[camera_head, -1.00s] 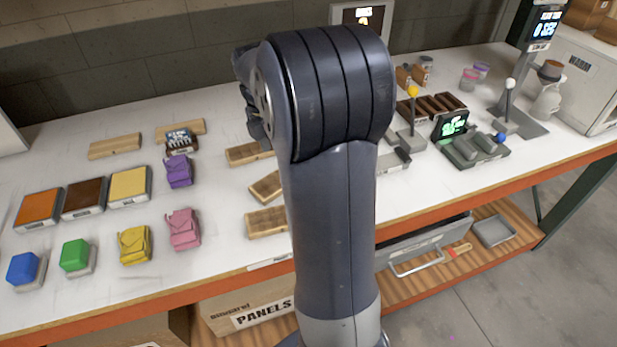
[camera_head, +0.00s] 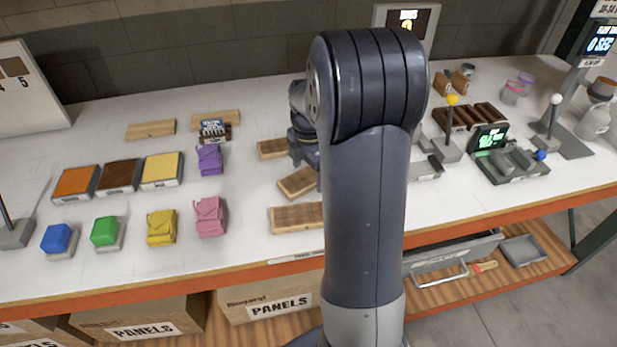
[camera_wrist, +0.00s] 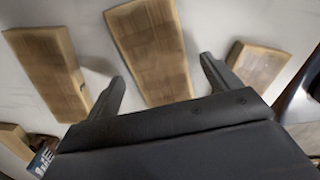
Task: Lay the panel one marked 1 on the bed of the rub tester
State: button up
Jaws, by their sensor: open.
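Three wooden panels lie by my arm in the head view: a back one (camera_head: 272,149), a middle one (camera_head: 297,183) and a front one (camera_head: 296,218). No number is readable on them, so I cannot tell which is panel one. My gripper (camera_wrist: 161,74) is open and empty in the wrist view. Its fingers appear on either side of the middle of three panels (camera_wrist: 150,48), above it. In the head view my arm hides the fingertips. Grey lever devices, one with a yellow knob (camera_head: 452,100) and one with a green screen (camera_head: 488,139), stand right; I cannot tell which is the rub tester.
Two more wooden pieces (camera_head: 151,129) lie at the back left. Orange, brown and yellow blocks (camera_head: 162,170), coloured pouches and blue and green blocks (camera_head: 107,233) stand left. Another panel lies left (camera_wrist: 45,68) and right (camera_wrist: 255,66) of the fingers.

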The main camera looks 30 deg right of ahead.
jog(key=shift+f, duration=0.35)
jog(key=shift+c, duration=0.4)
jog(key=c, duration=1.1)
jog(key=shift+r, duration=0.1)
jog(key=shift+c, duration=0.2)
